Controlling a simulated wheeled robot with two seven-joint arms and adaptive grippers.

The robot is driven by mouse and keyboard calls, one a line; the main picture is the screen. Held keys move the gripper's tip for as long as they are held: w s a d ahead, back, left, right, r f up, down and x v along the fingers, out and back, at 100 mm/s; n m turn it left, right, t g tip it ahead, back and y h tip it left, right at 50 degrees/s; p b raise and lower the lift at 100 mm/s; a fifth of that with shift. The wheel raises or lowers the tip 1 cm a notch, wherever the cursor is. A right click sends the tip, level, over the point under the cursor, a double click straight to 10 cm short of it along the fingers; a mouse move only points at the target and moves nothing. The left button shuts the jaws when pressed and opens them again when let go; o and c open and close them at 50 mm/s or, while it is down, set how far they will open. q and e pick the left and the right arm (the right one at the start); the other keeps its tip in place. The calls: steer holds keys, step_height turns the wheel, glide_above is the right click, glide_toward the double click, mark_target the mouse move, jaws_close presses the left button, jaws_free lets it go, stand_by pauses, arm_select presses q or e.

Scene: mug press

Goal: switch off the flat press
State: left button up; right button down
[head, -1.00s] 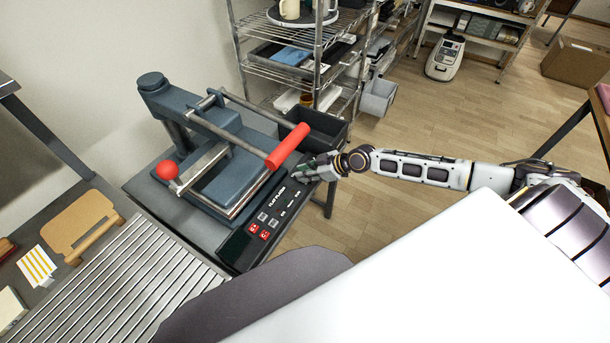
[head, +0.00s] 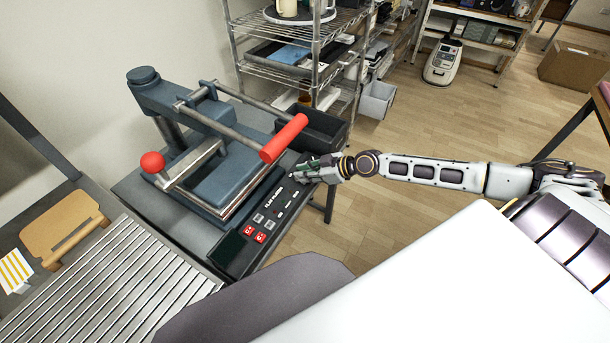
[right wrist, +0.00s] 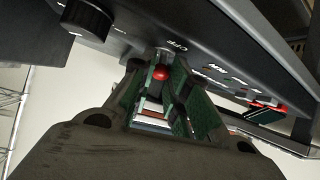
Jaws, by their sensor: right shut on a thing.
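The flat press (head: 228,178) is a blue-grey machine on a dark table, with a red-sleeved handle (head: 284,138) and a red ball knob (head: 153,162). Its black control panel (head: 268,208) faces me, with red digits (head: 255,234) lit at its near end. My right gripper (head: 303,173) is at the panel's far right end. In the right wrist view, its green-padded fingers (right wrist: 166,88) are shut on a small red-tipped switch (right wrist: 160,72) under printed lettering. The switch is hidden by the fingers in the head view. My left gripper is not in view.
A dark bin (head: 318,127) stands behind the press. A wire shelf (head: 290,60) is beyond it. A slatted metal surface (head: 110,285) and a tan wooden piece (head: 62,228) are at the left. Open floor lies to the right.

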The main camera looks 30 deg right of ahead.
stand_by(0.4)
steer(key=c, duration=1.4)
jaws_free()
steer(key=shift+o, duration=0.2)
steer(key=shift+s+d, duration=0.1)
steer(key=shift+d, duration=0.05)
steer(key=v, duration=0.3)
steer(key=shift+s, duration=0.1)
steer(key=shift+s+d+r, duration=0.15)
steer(key=shift+s+d, duration=0.05)
steer(key=shift+d, duration=0.1)
